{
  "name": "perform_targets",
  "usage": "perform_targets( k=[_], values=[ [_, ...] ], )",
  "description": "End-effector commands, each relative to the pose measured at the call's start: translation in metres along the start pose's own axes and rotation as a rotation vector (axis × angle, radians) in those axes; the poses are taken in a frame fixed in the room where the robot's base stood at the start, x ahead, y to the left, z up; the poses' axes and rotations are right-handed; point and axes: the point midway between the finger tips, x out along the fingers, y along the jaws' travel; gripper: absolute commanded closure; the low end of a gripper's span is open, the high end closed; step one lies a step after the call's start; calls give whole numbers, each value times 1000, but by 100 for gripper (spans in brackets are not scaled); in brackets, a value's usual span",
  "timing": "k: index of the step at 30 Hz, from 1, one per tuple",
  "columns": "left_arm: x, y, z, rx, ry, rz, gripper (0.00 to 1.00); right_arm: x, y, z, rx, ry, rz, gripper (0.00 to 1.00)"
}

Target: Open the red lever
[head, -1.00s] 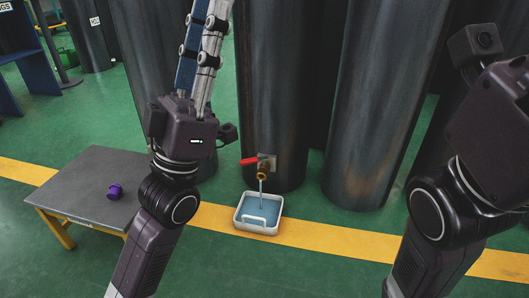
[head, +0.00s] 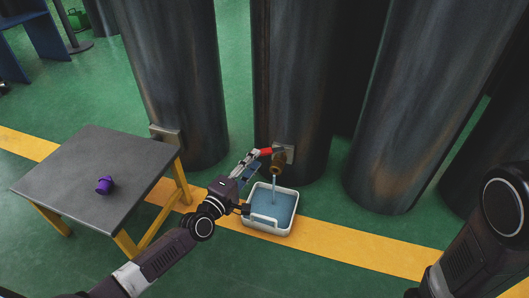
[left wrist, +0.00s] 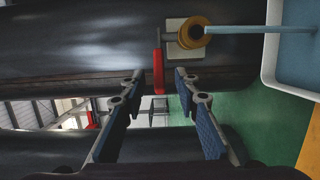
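The red lever (head: 266,151) sticks out to the left of a brass tap (head: 277,162) low on a dark cylinder. A stream of water runs from the tap into a white tray (head: 289,230). My left gripper (head: 256,155) has its fingertips at the lever. In the left wrist view the two fingers stand apart, and the red lever (left wrist: 158,72) shows in the gap between their tips, with space on both sides. The brass tap (left wrist: 192,34) is just above right of it. My right gripper is outside the views.
Large dark cylinders (head: 178,80) stand behind and beside the tap. A grey table (head: 85,165) with a purple object (head: 104,185) stands at the left. The water-filled tray sits on the floor by the yellow stripe (head: 350,244), under my left gripper.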

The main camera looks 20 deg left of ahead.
Motion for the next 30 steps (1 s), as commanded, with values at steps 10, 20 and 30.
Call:
perform_targets(
  k=[10, 20, 30],
  values=[
    [47, -1, 0, 1, 1, 2, 71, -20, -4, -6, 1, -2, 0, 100],
    [51, 1, 0, 3, 0, 2, 71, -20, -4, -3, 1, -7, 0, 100],
    [51, 1, 0, 3, 0, 2, 100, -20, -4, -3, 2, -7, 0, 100]
  ],
)
